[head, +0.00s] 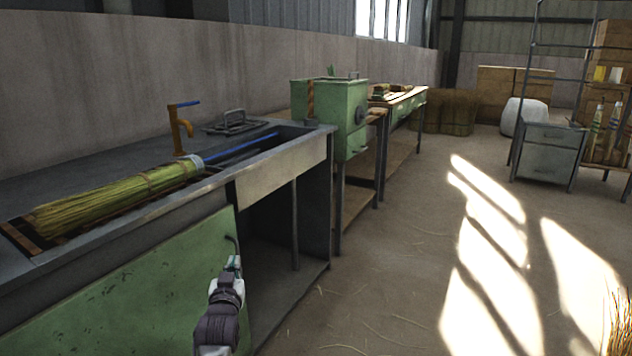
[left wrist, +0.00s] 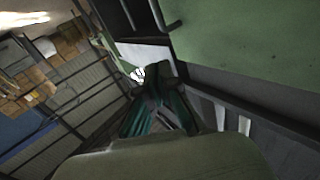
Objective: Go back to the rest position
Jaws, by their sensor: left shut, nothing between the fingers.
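My left gripper (head: 233,264) is in the lower middle of the head view, in front of the green panel of the workbench. It is shut and empty, with its fingers pointing up. In the left wrist view the gripper (left wrist: 150,85) shows dark, near the bench's green panel (left wrist: 240,45). A broom (head: 115,195) with yellow-green bristles and a blue handle lies in the trough of the bench, apart from the gripper. My right gripper is not in view.
The grey workbench (head: 160,207) fills the left side. A green machine box (head: 330,110) stands beyond it. A metal cabinet (head: 547,150) and shelves stand at the right. The concrete floor (head: 400,240) between is clear. Bristles (head: 618,325) show at the lower right edge.

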